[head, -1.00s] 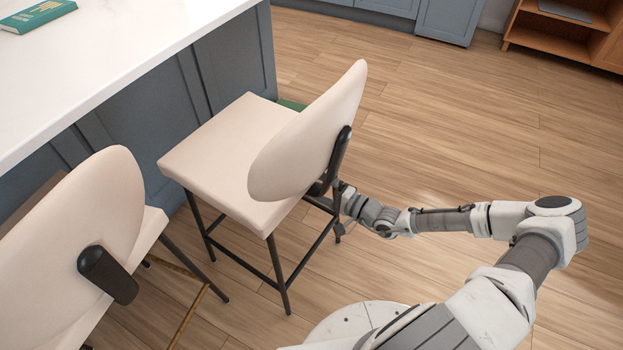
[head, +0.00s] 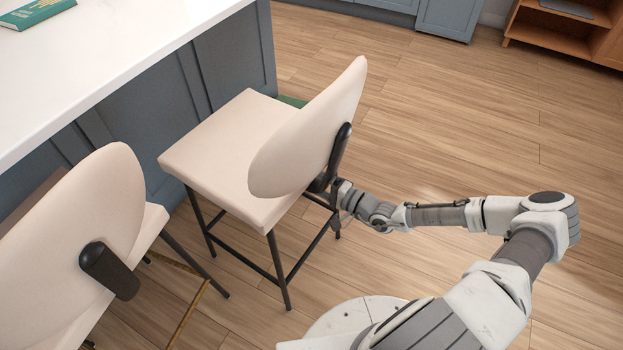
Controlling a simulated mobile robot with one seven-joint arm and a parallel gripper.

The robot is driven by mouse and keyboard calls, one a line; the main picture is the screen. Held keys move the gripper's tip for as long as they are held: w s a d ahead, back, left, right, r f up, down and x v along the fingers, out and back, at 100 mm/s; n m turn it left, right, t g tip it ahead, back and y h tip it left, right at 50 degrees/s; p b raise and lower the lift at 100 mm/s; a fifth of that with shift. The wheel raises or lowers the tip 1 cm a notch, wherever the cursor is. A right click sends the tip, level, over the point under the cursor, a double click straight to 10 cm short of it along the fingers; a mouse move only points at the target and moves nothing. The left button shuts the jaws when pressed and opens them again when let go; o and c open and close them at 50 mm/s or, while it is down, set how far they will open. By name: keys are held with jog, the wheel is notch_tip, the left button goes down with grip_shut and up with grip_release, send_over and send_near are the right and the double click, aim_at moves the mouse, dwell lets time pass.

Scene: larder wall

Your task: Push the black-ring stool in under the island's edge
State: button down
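The black-ring stool (head: 225,150) has a cream seat, an oval cream backrest and black legs with a black foot ring. It stands upright beside the island (head: 150,110), its seat facing the blue-grey panels. In the picture the seat lies outside the white worktop edge (head: 130,85). My gripper (head: 339,192) is behind the stool, low at the backrest's black bracket, and looks in contact or very close. Its fingers are hidden or too small to read, so I cannot tell if they are open or shut.
A second cream stool (head: 90,220) with a brass-coloured foot ring stands close on the left. A green object (head: 291,102) shows partly behind the black-ring stool. A teal book (head: 38,12) lies on the worktop. An orange-brown shelf unit (head: 555,38) is at the back right. The wooden floor at right is clear.

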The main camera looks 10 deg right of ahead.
jog(key=shift+s+f, duration=0.1)
jog(key=shift+f, duration=0.3)
dwell(0.5)
jog(key=shift+a, duration=0.15)
